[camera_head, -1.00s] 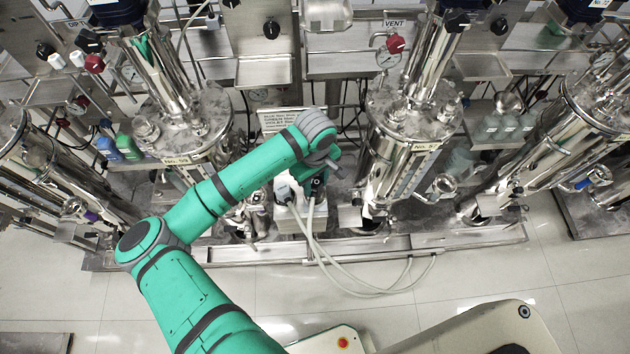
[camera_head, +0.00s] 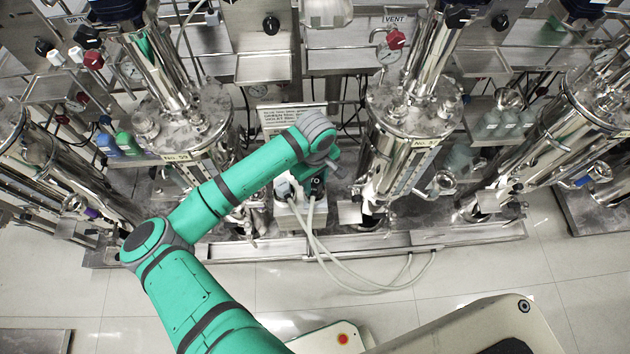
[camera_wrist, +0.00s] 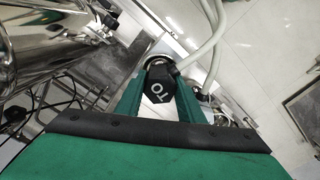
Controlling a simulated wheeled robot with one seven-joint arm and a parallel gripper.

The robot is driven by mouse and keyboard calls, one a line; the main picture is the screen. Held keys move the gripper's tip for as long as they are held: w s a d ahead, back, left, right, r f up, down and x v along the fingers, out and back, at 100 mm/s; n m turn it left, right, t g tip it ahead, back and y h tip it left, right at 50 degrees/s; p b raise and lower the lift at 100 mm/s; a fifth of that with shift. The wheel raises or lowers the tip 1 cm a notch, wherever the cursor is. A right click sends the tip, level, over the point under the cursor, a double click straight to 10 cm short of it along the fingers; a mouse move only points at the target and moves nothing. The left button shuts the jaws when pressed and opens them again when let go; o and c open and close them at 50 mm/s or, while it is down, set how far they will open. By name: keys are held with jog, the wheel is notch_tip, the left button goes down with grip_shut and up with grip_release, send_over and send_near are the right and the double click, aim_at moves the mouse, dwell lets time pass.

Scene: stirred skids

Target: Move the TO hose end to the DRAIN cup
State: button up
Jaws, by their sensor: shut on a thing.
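The TO hose end (camera_wrist: 159,86) is a black faceted block with white "TO" lettering, between the two green fingers of my gripper (camera_wrist: 160,76) in the wrist view. My gripper is shut on it. In the head view the same hose end (camera_head: 315,183) shows below my wrist, partly covered by it, at the white box (camera_head: 291,218) on the skid. Whether it touches the box is hidden. A pale hose (camera_head: 345,272) runs from there toward the floor in a loop. I cannot make out a cup marked DRAIN.
A second grey hose end (camera_head: 283,189) stands just left of the TO end. A printed sign (camera_head: 290,118) stands behind. The tiled floor (camera_head: 460,285) in front is mostly open.

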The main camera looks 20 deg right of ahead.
jog(key=shift+f, duration=0.25)
jog(key=shift+f, duration=0.15)
jog(key=o, duration=1.4)
jog(key=shift+c, duration=0.2)
notch_tip(320, 180, up, 24)
jog(key=shift+f, duration=0.15)
